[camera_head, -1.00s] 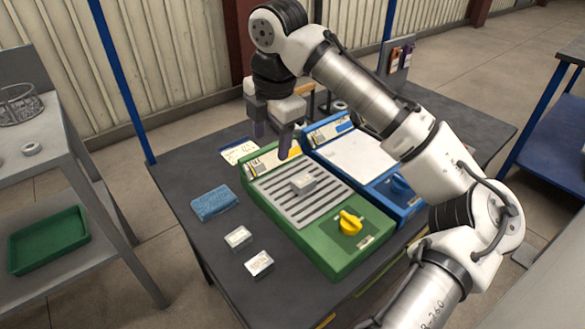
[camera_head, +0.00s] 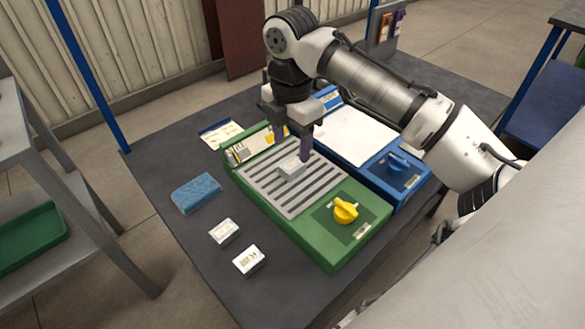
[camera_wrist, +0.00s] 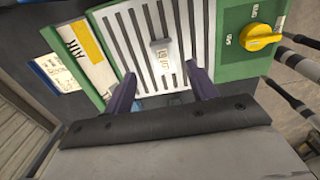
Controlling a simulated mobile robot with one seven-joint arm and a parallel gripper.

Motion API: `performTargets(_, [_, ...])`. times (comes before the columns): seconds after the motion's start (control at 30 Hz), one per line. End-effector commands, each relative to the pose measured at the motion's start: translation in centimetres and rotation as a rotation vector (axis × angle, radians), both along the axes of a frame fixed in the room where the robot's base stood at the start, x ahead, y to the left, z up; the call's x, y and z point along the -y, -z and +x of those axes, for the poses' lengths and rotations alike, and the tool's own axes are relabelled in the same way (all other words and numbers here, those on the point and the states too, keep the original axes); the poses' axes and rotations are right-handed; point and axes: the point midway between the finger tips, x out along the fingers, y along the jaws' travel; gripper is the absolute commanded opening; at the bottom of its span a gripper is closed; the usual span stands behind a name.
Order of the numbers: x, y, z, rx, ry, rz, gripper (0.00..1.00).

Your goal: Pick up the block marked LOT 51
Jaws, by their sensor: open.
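A small pale block (camera_head: 291,169) lies on the slotted grey plate of the green device (camera_head: 329,245). My gripper (camera_head: 292,143) is open and empty, just above and behind the block on the plate. In the wrist view the block shows just beyond the gap between my fingertips (camera_wrist: 162,78), apart from both.
A yellow knob (camera_head: 345,210) stands up at the green device's near end. A blue device (camera_head: 392,182) with a white top is close on the right. A blue sponge-like pad (camera_head: 196,193) and a paper card (camera_head: 220,133) lie left. The table's front left is bare.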

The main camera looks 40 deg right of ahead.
Motion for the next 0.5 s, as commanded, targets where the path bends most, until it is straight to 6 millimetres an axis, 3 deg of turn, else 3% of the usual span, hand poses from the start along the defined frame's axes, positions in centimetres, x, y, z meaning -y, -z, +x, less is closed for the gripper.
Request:
performTargets(0.33, [-0.2,4.4,-0.7,-0.001,0.001,-0.001,0.57])
performTargets(0.5, [-0.3,5.3,-0.6,0.001,0.0,-0.001,0.57])
